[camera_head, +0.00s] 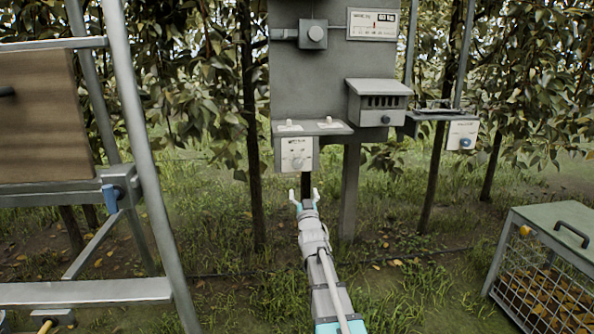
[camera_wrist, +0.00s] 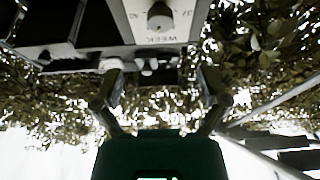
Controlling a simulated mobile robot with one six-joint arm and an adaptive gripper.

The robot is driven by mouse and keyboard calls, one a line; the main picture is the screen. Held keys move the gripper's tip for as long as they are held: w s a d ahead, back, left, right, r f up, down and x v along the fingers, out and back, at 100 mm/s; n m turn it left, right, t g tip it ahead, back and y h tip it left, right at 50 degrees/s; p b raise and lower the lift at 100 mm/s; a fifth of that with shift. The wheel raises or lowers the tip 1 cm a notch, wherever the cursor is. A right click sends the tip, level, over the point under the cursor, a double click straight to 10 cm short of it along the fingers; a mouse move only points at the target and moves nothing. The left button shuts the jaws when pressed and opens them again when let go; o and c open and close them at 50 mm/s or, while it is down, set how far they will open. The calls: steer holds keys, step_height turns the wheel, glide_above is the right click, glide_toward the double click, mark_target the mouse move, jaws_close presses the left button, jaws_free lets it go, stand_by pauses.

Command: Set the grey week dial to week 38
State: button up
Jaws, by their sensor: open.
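The grey week dial (camera_head: 297,163) is a small round knob on a white plate below the shelf of the grey post panel. In the wrist view the dial (camera_wrist: 160,16) shows at the top edge, on a pale plate lettered WEEK upside down, with partly cut-off numbers beside it. The setting it points to cannot be read. My gripper (camera_head: 305,193) is open and empty, just below and in front of the plate, apart from the dial. In the wrist view my gripper (camera_wrist: 160,86) has its fingers spread, with the dial beyond them.
The shelf (camera_head: 335,128) juts out above the plate. A ladder-like metal frame (camera_head: 145,170) stands left; a mesh crate (camera_head: 545,270) stands at lower right. Grass lies between.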

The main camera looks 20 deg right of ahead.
mark_target(298, 166)
stand_by(0.3)
steer(key=p+x, duration=0.5)
steer(key=x, duration=0.8)
steer(key=shift+w+d+r, duration=0.1)
steer(key=shift+w, duration=0.3)
steer(key=c, duration=1)
steer(key=shift+c, duration=0.7)
